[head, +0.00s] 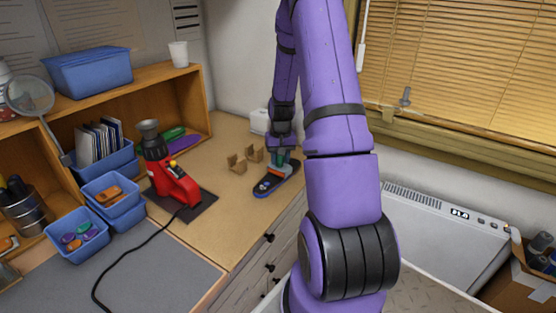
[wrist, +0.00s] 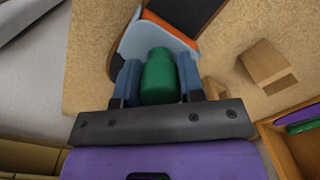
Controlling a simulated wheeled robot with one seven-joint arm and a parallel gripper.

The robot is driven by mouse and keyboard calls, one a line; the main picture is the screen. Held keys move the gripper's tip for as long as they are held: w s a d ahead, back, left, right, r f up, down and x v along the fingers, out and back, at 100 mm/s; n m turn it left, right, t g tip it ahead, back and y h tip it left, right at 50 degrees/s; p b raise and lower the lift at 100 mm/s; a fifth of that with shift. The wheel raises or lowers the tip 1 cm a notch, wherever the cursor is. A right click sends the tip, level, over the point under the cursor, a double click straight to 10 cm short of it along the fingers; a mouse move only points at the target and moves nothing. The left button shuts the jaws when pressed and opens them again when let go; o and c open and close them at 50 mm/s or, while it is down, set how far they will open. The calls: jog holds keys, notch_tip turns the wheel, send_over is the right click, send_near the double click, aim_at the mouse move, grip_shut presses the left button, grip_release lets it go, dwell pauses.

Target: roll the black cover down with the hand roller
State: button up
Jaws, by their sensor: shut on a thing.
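The black cover (head: 290,180) is a long dark shape with a blue edge, lying on the wooden worktop near its front right edge. Part of it also shows at the top of the wrist view (wrist: 185,9). My gripper (head: 282,155) is above the cover, shut on the green handle of the hand roller (wrist: 160,78). The roller's pale blue frame spreads beyond the fingers, with an orange band (wrist: 168,28) at its far side, over the cover. Whether the roller touches the cover cannot be told. My gripper and the roller hide part of the cover.
Small brown brackets (head: 236,163) stand left of the cover. A red machine (head: 175,182) on a dark mat is further left, with blue bins (head: 112,196) beyond. A wooden shelf (head: 190,100) stands behind. Bare worktop (head: 230,210) lies in front.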

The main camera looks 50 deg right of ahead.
jog(key=shift+w+d+f, duration=0.1)
jog(key=shift+w+d, duration=0.05)
jog(key=shift+d, duration=1)
jog(key=shift+w+d+f, duration=0.1)
jog(key=shift+d, duration=1.1)
jog(key=shift+w+d+f, duration=0.1)
jog(key=shift+w+d, duration=0.05)
jog(key=shift+d, duration=1)
jog(key=shift+s+a+r, duration=0.1)
jog(key=shift+s+a, duration=0.05)
jog(key=shift+a, duration=1.2)
jog(key=shift+s+a+r, duration=0.15)
jog(key=shift+s+a, duration=0.05)
jog(key=shift+a, duration=1.15)
jog(key=shift+s+a+r, duration=0.1)
jog(key=shift+s+a, duration=0.05)
jog(key=shift+a, duration=1.35)
jog(key=shift+s+a+r, duration=0.1)
jog(key=shift+s+a, duration=0.05)
jog(key=shift+a, duration=1.1)
jog(key=shift+s+a, duration=0.2)
jog(key=shift+a, duration=1.1)
jog(key=shift+s+a+r, duration=0.1)
jog(key=shift+s+a, duration=0.05)
jog(key=shift+a, duration=1.1)
notch_tip(320, 180, up, 7)
